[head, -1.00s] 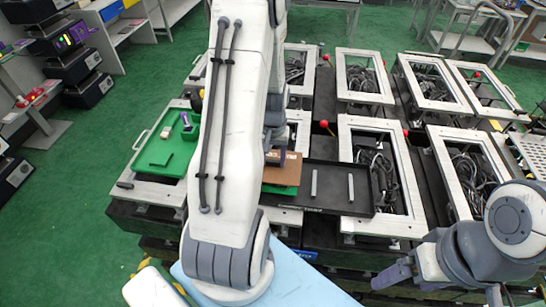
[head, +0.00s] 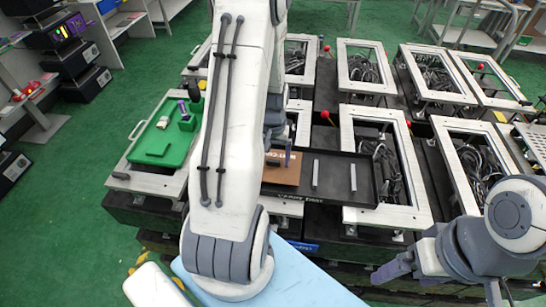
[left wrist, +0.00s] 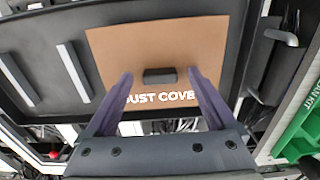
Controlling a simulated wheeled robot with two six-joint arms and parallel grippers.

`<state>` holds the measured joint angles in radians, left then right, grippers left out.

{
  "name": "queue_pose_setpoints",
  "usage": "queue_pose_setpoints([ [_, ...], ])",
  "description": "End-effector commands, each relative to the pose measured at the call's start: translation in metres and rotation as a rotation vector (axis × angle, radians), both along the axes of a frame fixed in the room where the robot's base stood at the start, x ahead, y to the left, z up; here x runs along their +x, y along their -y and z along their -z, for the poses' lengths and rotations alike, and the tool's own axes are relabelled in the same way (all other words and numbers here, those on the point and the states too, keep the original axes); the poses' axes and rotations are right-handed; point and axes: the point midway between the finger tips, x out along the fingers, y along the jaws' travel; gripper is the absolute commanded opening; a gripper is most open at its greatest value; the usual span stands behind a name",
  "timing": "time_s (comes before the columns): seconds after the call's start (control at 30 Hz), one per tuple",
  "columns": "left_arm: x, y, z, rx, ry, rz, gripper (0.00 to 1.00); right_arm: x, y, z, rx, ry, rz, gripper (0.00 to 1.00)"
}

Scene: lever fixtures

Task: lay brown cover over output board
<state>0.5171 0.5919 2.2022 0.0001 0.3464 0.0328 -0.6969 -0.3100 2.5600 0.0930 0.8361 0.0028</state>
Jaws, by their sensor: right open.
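The brown cover (head: 282,174), lettered "DUST COVER", lies flat at the left end of a black tray (head: 335,195). It also fills the upper middle of the left wrist view (left wrist: 160,50), with a dark handle block (left wrist: 159,75) near its lettered edge. My left gripper (head: 279,155) is just over the cover; in the wrist view its fingers (left wrist: 160,80) are spread on either side of the block, with gaps showing. I cannot make out the output board; anything under the cover is hidden. My right gripper (head: 388,272) is open, low at the right, far from the cover.
Two light bars (head: 315,174) stand in the tray right of the cover. A green kit board (head: 165,138) with small parts is at the left. Metal frames with cables (head: 455,150) and red-knobbed levers (head: 326,115) surround the tray. My left arm blocks the centre.

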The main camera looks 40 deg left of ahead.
Motion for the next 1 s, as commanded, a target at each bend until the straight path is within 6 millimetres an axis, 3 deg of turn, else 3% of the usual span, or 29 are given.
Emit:
queue_pose_setpoints([
  [0.33,0.001,-0.001,-0.009,0.002,0.003,0.0,0.89,0.0,0.0,0.002,0.0,0.0,0.0,0.9],
  [0.7,0.001,-0.001,-0.077,0.004,0.006,0.0,0.89,0.0,0.0,0.014,0.0,0.0,-0.001,0.9],
  [1.0,0.0,0.0,-0.104,0.001,0.001,0.0,0.89,0.0,0.0,0.016,0.0,0.0,-0.001,0.9],
])
